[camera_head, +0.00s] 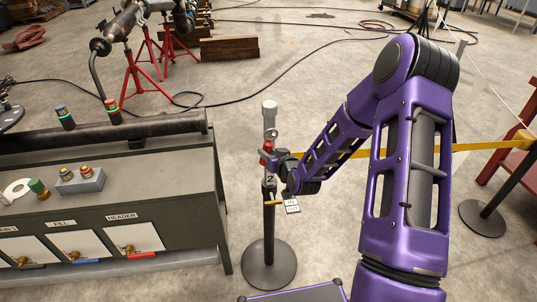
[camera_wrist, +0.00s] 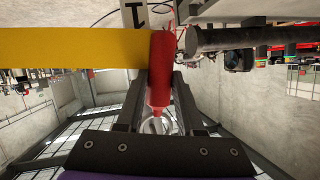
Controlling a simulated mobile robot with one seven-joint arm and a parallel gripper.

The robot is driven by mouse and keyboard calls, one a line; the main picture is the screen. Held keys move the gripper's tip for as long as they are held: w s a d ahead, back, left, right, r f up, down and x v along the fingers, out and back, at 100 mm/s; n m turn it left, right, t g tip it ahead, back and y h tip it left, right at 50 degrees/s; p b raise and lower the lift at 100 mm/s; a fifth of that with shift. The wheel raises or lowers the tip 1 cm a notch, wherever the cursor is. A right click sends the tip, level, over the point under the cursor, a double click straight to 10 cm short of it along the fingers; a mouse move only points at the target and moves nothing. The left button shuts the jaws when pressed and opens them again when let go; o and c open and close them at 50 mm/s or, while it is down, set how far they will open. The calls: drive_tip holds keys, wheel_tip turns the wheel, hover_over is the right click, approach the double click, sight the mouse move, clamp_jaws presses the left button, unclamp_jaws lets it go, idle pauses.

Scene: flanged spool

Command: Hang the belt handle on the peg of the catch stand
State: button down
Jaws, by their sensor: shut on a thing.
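The catch stand (camera_head: 268,232) has a dark upright post on a round base, a plate marked 2 and a pale grey top (camera_head: 269,108). My gripper (camera_head: 268,158) is shut on the red belt handle (camera_wrist: 160,72), beside the upper part of the stand. The handle (camera_head: 265,147) is roughly upright, with a metal ring (camera_head: 271,134) at its upper end. The ring also shows between my fingers in the wrist view (camera_wrist: 154,126). The yellow belt (camera_wrist: 75,47) runs from the handle. I cannot tell whether the ring touches the peg.
A grey bench with valves (camera_head: 100,225) stands close on the left. A short brass-coloured piece (camera_head: 273,203) and a white tag (camera_head: 292,206) are low on the catch stand. Another dark stand (camera_head: 482,218) is at the right. Cables cross the floor behind.

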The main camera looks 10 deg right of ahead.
idle(0.4)
drive_tip(key=shift+c, duration=2.3)
unclamp_jaws()
